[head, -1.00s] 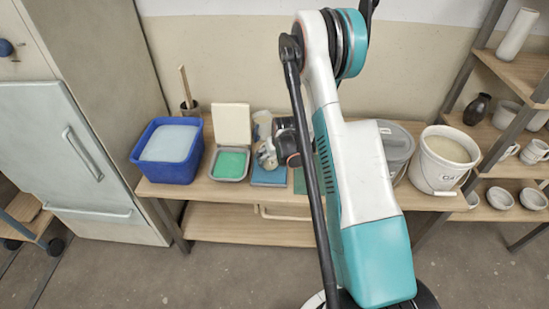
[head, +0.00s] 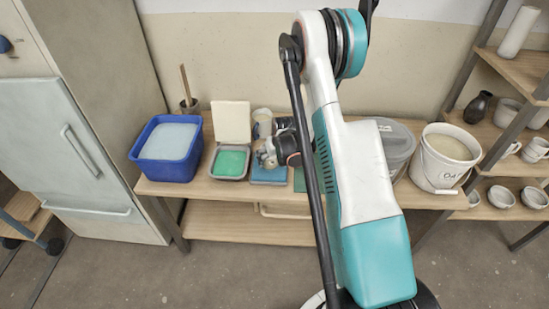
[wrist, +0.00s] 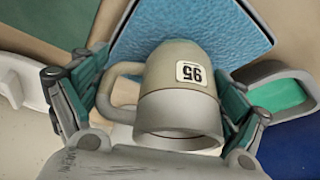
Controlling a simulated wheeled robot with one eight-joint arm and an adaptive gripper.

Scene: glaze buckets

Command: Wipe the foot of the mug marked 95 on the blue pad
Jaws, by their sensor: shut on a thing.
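The mug marked 95 (wrist: 172,95) is pale beige with a grey lower band in the wrist view, and its label reads upside down there. My gripper (wrist: 165,80) is shut on it, one finger on each side, with the handle toward the left finger. Its open mouth faces the camera side and its foot points toward the blue pad (wrist: 215,30). I cannot tell whether the foot touches the pad. In the head view, my gripper (head: 267,155) is over the blue pad (head: 270,177), and the mug is hard to make out.
Left of the pad is a tray with a green sponge (head: 230,163), then a blue tub (head: 168,148). A patterned cup (head: 262,122) stands behind my gripper. Grey (head: 396,150) and white (head: 447,158) buckets stand on the right. A shelf of pots is farther right.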

